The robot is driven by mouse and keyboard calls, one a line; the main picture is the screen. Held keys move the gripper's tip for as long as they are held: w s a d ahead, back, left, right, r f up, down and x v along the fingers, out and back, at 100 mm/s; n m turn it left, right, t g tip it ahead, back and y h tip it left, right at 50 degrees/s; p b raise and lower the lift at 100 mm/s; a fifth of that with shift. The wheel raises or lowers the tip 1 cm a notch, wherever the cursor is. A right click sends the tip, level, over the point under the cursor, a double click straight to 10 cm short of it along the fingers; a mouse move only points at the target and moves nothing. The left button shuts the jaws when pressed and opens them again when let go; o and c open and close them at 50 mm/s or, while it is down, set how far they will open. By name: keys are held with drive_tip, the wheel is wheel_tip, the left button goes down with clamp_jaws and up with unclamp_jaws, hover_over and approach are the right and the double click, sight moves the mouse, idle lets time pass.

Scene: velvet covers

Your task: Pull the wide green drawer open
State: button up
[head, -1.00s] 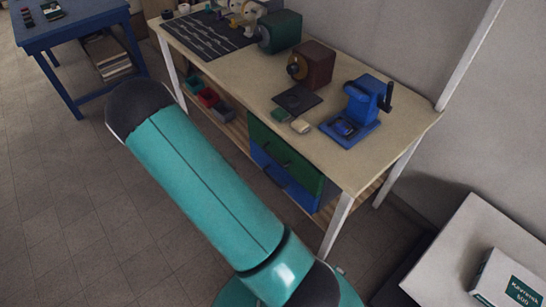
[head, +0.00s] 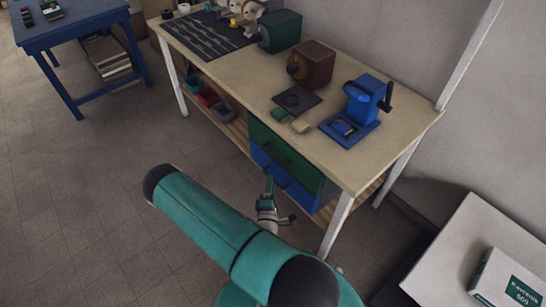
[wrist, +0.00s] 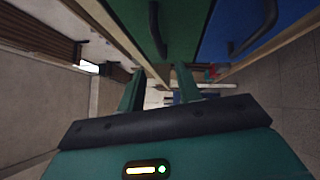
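The wide green drawer (head: 300,164) is under the workbench top, above a blue drawer (head: 284,179). It looks shut. In the wrist view the green drawer front (wrist: 185,30) fills the top middle, with its dark bar handle (wrist: 154,30) across it. My gripper (wrist: 160,76) is open, its two green fingers apart with nothing between them. The handle lies beyond the fingertips, roughly in line with the gap, and appears apart from them. In the head view my gripper (head: 268,192) is in front of the drawers; its fingertips are small and hard to make out there.
The workbench top (head: 225,75) carries a blue press (head: 366,98), a brown machine (head: 312,66) and a green machine (head: 280,31). The blue drawer's handle (wrist: 254,30) is beside the green one in the wrist view. Floor (head: 100,200) left of the bench is clear.

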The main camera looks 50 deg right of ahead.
sight(273, 156)
drive_tip(key=x, duration=1.2)
drive_tip(key=shift+w+d, duration=0.1)
drive_tip(key=shift+d, duration=0.05)
clamp_jaws()
